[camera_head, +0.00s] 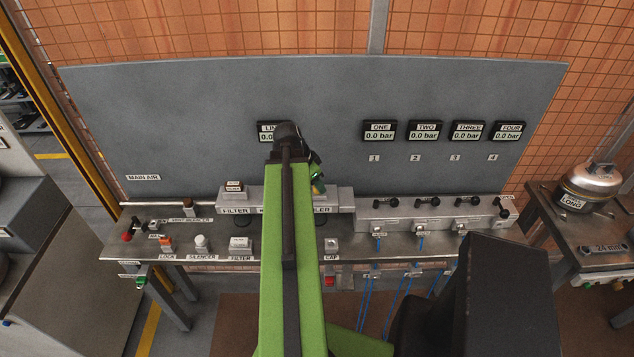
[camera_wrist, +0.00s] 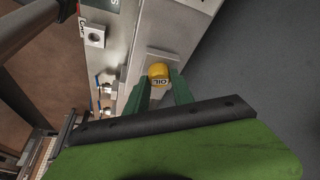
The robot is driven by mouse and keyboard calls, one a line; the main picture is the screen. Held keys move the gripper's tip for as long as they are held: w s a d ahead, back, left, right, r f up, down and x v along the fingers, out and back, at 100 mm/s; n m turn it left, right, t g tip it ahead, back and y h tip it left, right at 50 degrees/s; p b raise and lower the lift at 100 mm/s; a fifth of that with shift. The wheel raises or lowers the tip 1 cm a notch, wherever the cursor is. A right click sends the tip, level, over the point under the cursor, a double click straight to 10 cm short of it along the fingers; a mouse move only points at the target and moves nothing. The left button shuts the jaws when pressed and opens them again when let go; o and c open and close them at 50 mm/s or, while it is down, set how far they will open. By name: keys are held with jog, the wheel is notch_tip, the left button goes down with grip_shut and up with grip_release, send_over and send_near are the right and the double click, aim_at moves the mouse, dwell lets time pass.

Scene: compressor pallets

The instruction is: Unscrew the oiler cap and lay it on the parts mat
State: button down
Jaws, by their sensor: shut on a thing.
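The yellow oiler cap (camera_wrist: 158,72), marked OIL, sits between my gripper's green fingers in the wrist view. My gripper (camera_wrist: 160,84) is shut on it. The cap is over a light metal block (camera_wrist: 160,56); I cannot tell whether it is still threaded. In the head view my gripper (camera_head: 317,184) is at the oiler end of the raised unit, and my arm hides most of that spot. A small block with a square recess (camera_head: 331,244), labelled CAP, stands on the bench front; it also shows in the wrist view (camera_wrist: 95,36). I cannot pick out a separate parts mat.
A grey panel (camera_head: 220,110) with gauges reading 0.0 bar rises behind the bench. The bench front (camera_head: 215,244) carries labelled LOCK, SILENCER and FILTER places. A valve manifold (camera_head: 430,214) with blue lines stands to the right. A metal pot (camera_head: 592,182) stands farther right.

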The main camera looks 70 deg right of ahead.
jog(key=c, duration=1)
grip_release()
jog(key=shift+o, duration=0.3)
jog(key=o, duration=0.5)
jog(key=shift+r, duration=0.1)
